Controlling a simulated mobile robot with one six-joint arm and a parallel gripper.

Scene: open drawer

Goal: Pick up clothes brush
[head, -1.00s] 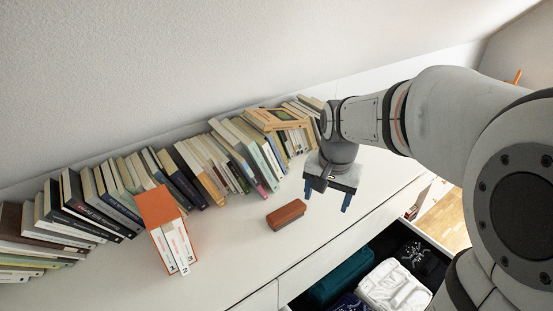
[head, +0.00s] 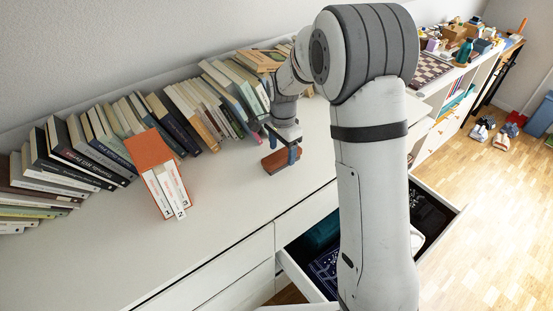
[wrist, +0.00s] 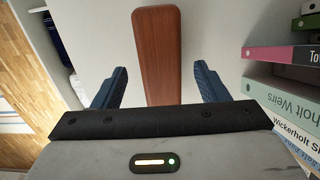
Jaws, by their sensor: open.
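The clothes brush (head: 271,163) is a reddish-brown wooden block lying on the white dresser top, partly hidden by my gripper in the head view. In the wrist view the brush (wrist: 158,52) runs lengthwise away from me between the two blue fingertips. My gripper (head: 281,146) is open and sits right over the brush, pointing down. In the wrist view my gripper (wrist: 161,78) has a finger on each side of the brush, with a gap on both sides. I cannot tell exactly how far above the dresser top the fingertips are.
A leaning row of books (head: 185,115) stands along the wall behind the brush, and some show close on the right in the wrist view (wrist: 290,60). An orange box of books (head: 152,150) stands to the left. An open drawer (head: 290,262) is below the front edge.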

